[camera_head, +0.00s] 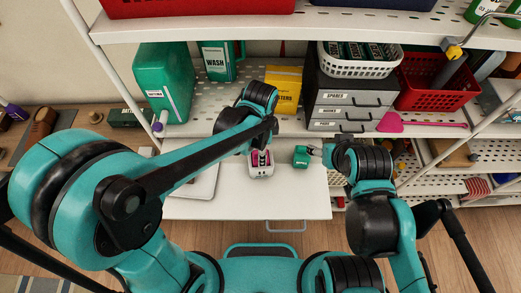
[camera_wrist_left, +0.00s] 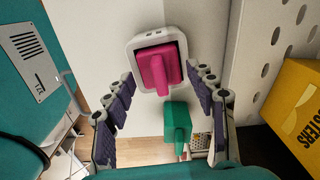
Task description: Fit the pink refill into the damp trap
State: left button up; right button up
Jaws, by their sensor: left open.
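The damp trap (camera_head: 262,173) is a small white case on the white pull-out board. In the left wrist view the trap (camera_wrist_left: 133,50) has the pink refill (camera_wrist_left: 155,68) in its opening, with a dark gap along part of the edge. I cannot tell how deep the refill sits. My left gripper (camera_head: 261,150) is above the trap. In the wrist view my left gripper (camera_wrist_left: 165,78) has its fingers spread on either side, apart from the refill. My right gripper (camera_head: 315,150) appears shut on a green block (camera_head: 301,157), beside the trap; the block also shows in the wrist view (camera_wrist_left: 178,120).
The white board (camera_head: 230,205) is bare in front of the trap. Behind stand a yellow box (camera_head: 285,88), a green jug (camera_head: 165,80) and grey drawers (camera_head: 345,110). A red basket (camera_head: 440,85) is at right. A shelf edge (camera_head: 300,25) hangs above.

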pick_arm(q)
jog(key=shift+r, duration=0.1)
jog(key=o, duration=0.6)
jog(key=shift+c, duration=0.2)
notch_tip(320, 180, up, 12)
dwell(0.7)
